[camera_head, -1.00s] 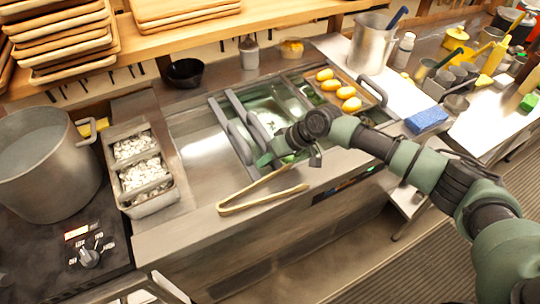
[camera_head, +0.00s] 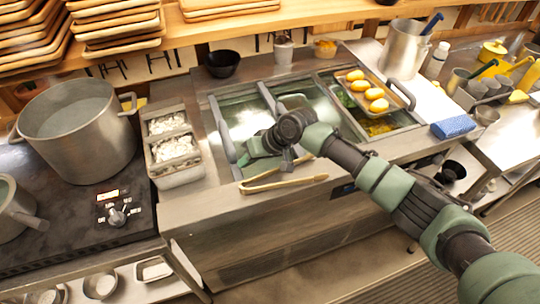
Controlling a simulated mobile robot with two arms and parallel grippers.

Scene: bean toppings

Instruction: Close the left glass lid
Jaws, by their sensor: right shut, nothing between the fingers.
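The left glass lid (camera_head: 245,113) lies over the left part of the topping counter, with its grey bar handle (camera_head: 222,132) along its left side. Another grey bar (camera_head: 269,98) runs parallel to it, to the right. My right gripper (camera_head: 247,151) is shut and empty, low over the front of the left lid. It is just right of the handle's near end; whether it touches the handle cannot be told. My right wrist hides part of the glass behind it. My left gripper is not in view.
Wooden tongs (camera_head: 290,183) lie on the counter's front edge, close below my gripper. A tray of yellow food (camera_head: 389,91) sits over the open right bin. Containers of white pieces (camera_head: 172,148) and a large pot (camera_head: 78,133) stand left. A blue sponge (camera_head: 453,127) lies right.

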